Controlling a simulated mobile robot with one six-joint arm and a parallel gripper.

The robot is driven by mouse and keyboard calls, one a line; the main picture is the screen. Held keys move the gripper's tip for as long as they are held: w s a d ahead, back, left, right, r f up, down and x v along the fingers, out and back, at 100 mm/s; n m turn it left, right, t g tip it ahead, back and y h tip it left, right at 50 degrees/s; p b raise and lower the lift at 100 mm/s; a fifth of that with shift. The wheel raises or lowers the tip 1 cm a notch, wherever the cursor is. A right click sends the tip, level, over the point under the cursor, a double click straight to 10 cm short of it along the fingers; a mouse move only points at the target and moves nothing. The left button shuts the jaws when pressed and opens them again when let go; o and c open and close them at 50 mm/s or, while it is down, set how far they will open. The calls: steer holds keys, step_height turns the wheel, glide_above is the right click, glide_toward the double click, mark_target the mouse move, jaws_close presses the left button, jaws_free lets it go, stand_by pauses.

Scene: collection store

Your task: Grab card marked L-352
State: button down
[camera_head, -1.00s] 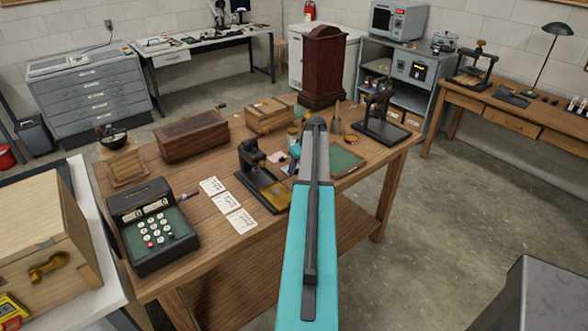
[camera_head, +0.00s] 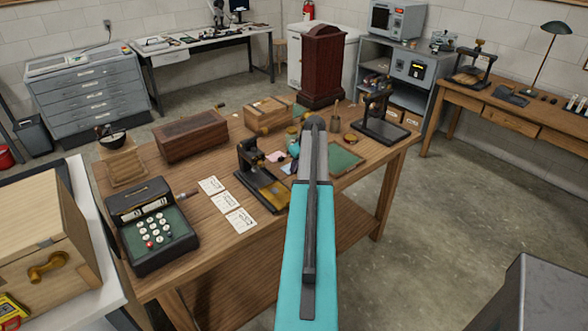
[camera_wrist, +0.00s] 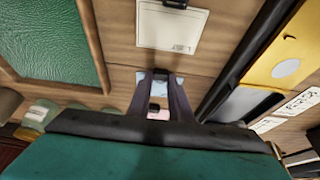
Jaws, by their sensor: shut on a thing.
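My gripper (camera_wrist: 160,82) is in the middle of the wrist view, its dark fingers close together. It is shut on a pale thing between the fingertips, too small to identify as a card. A cream card (camera_wrist: 172,28) with a dark clip-like piece lies on the wood just beyond the fingertips. Its small print cannot be read. In the head view my arm covers the gripper. Three white cards lie in a slanting row on the table: a far one (camera_head: 211,185), a middle one (camera_head: 225,201) and a near one (camera_head: 240,220). Their marks are unreadable.
A black stand with a yellow base (camera_head: 262,187) stands between the cards and my arm. A green mat (camera_head: 344,159) lies right of the arm. A keyed machine (camera_head: 152,228) is at the table's left. A small pink piece (camera_head: 274,157) and jars crowd the middle.

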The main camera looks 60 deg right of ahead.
steer(key=shift+r, duration=0.15)
steer(key=shift+r+b, duration=0.85)
steer(key=shift+r, duration=0.55)
steer(key=s+b, duration=0.1)
steer(key=s, duration=0.4)
steer(key=s+a+r+b, duration=0.1)
steer(key=s+b, duration=0.1)
steer(key=s, duration=0.3)
steer(key=s+a+r+b, duration=0.1)
steer(key=s, duration=0.4)
steer(key=shift+s+a, duration=0.2)
steer(key=shift+s, duration=0.2)
